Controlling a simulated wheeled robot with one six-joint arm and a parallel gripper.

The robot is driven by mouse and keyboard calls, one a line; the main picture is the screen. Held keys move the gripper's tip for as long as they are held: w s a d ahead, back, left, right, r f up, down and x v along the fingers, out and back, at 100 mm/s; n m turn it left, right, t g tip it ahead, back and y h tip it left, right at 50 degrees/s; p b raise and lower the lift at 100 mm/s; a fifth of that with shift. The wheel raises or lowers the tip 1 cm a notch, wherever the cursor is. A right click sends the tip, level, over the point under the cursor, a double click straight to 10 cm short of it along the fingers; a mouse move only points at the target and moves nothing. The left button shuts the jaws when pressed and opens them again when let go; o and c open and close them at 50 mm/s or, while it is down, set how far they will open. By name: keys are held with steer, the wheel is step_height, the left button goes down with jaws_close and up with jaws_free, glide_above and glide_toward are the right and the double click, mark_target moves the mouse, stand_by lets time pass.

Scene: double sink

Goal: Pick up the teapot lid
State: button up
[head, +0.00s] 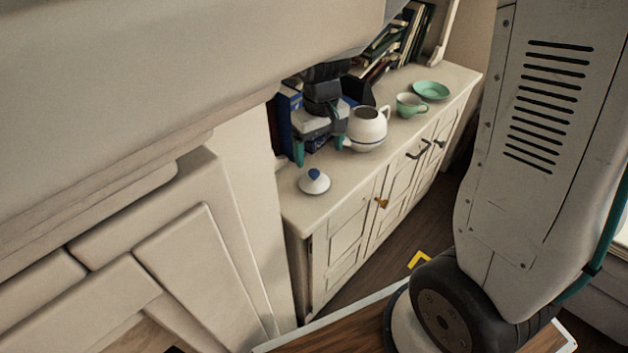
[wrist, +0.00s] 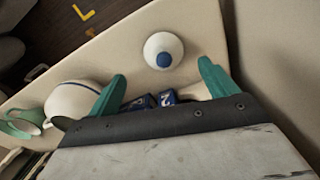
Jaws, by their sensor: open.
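The teapot lid (head: 314,181) is white with a blue knob and lies on the near end of the cream cabinet top. In the wrist view the lid (wrist: 164,51) sits ahead of my gripper, knob facing the camera, between the lines of the fingers but beyond their tips. My gripper (head: 319,148) hangs above the cabinet, behind the lid. Its two green fingers (wrist: 158,85) are apart with nothing held between them. The white teapot (head: 367,128) with a blue band stands lidless to the right of my gripper; in the wrist view it (wrist: 73,100) is close beside the left finger.
A green cup (head: 410,105) and a green saucer (head: 431,90) stand farther along the cabinet top (head: 345,179). Books (head: 408,40) lean at the back, and blue items stand behind my gripper. The top around the lid is clear, with the front edge close by.

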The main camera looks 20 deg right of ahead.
mark_target(315, 172)
steer(key=shift+w+a+f, duration=0.1)
steer(key=shift+w+f, duration=0.15)
steer(key=shift+f, duration=0.3)
steer(key=shift+w+a+f, duration=0.1)
steer(key=shift+w+f, duration=0.15)
steer(key=shift+f, duration=0.3)
step_height(315, 172, down, 8)
steer(key=shift+w+r, duration=0.1)
steer(key=shift+w, duration=0.05)
steer(key=shift+c, duration=0.4)
steer(key=c, duration=0.8)
